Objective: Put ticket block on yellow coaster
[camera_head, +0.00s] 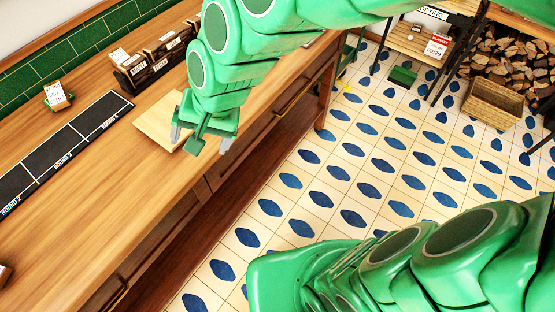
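My gripper (200,139) hangs over the front edge of the wooden counter, with its grey fingertips spread apart. It looks open, and I see nothing held between the tips. A small green block with a white ticket (57,95) standing in it sits at the back left of the counter, well left of my gripper; it may be the ticket block. A pale square wooden board (160,119) lies on the counter just behind and left of my gripper, partly covered by it. I cannot make out a yellow coaster; my arm hides part of the counter.
A black strip marked with rounds (75,139) lies along the counter (110,210). A dark holder with several cards (155,62) stands at the back.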

